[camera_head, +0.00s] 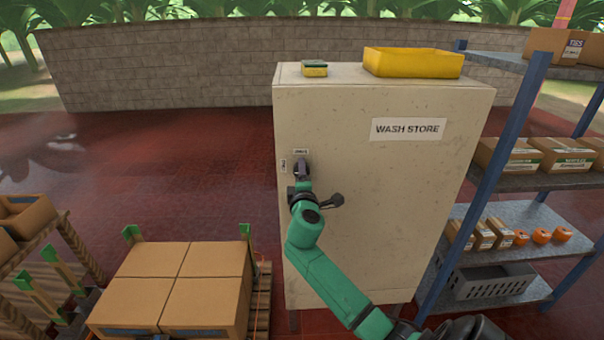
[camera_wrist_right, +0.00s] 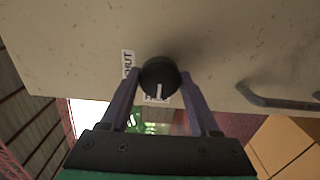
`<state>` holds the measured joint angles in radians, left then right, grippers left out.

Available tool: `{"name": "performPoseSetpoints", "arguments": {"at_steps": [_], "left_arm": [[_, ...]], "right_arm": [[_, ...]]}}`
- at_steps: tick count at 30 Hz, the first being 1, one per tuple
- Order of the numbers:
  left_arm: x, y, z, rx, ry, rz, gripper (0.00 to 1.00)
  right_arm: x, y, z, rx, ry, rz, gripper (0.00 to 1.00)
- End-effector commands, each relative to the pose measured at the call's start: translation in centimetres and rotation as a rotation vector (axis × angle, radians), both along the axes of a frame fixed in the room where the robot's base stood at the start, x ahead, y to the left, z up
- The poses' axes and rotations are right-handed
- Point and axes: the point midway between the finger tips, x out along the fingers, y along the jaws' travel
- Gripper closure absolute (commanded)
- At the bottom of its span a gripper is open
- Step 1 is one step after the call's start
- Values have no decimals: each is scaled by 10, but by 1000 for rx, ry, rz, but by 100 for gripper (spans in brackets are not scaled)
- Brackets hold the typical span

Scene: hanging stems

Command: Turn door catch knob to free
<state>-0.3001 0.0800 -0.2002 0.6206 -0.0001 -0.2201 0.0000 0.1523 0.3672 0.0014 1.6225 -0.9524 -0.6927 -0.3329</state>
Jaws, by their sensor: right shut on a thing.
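The door catch knob (camera_wrist_right: 160,76) is round and dark, on the cream cabinet door. A white pointer line on it points down in the right wrist view, toward a small label (camera_wrist_right: 154,100) that is partly covered and hard to read. A SHUT label (camera_wrist_right: 128,63) is to the knob's left in that view. My right gripper (camera_wrist_right: 160,80) has one finger on each side of the knob and is shut on it. In the head view the right gripper (camera_head: 302,172) is at the door's upper left, largely hiding the knob. My left gripper is not in view.
The cabinet (camera_head: 400,200) is marked WASH STORE. A yellow tray (camera_head: 413,62) and a sponge (camera_head: 314,69) are on top. A dark bar handle (camera_wrist_right: 285,101) is on the door. Shelves (camera_head: 512,180) stand at right, boxes (camera_head: 175,285) at lower left.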

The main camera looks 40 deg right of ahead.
Motion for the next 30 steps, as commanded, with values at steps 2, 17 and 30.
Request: {"name": "performPoseSetpoints", "arguments": {"at_steps": [2,17,30], "left_arm": [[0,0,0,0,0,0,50],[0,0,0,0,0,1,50],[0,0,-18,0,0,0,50]], "right_arm": [[0,0,-1,-2,3,0,94],[0,0,0,-1,1,0,8],[-61,47,-6,3,1,3,8]]}}
